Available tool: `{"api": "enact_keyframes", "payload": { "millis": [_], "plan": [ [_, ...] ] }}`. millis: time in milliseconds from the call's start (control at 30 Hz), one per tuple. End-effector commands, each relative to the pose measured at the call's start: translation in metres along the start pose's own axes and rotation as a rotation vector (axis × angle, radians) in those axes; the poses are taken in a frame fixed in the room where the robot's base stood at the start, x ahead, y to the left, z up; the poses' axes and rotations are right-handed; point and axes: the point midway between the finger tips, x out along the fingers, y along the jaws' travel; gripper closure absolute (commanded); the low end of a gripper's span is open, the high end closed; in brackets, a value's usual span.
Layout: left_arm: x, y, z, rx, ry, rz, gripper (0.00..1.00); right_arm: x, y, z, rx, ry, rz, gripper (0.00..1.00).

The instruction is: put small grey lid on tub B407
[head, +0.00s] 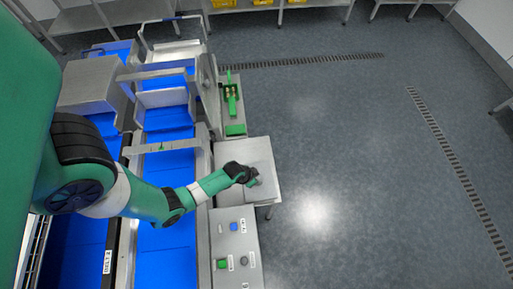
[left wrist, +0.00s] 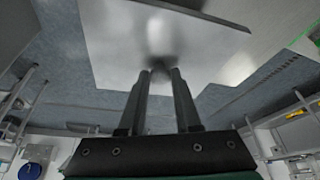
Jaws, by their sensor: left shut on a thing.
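My left gripper (head: 250,177) is over a grey metal side table (head: 257,150), beside the conveyor. In the left wrist view its two fingers (left wrist: 161,72) come together on a small grey thing, which seems to be the small grey lid (left wrist: 159,64); it blends with the bright metal behind it. In the head view the held thing is tiny and mostly hidden by the fingers. I cannot make out a tub marked B407 in either view. My right gripper is not in view.
Blue conveyor belts (head: 160,236) with metal frames run along the left. A control panel (head: 236,246) with green and blue buttons is in front of the table. A green fixture (head: 231,97) stands behind it. The floor (head: 350,150) to the right is open, with drain grates.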

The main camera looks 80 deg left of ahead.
Motion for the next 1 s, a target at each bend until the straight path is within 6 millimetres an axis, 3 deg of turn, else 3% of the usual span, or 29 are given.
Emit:
{"api": "enact_keyframes", "payload": {
  "millis": [1000],
  "plan": [
    [0.0072,-0.0001,0.0022,0.000,0.001,0.000,1.00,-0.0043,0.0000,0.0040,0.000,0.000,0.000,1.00]
  ]
}}
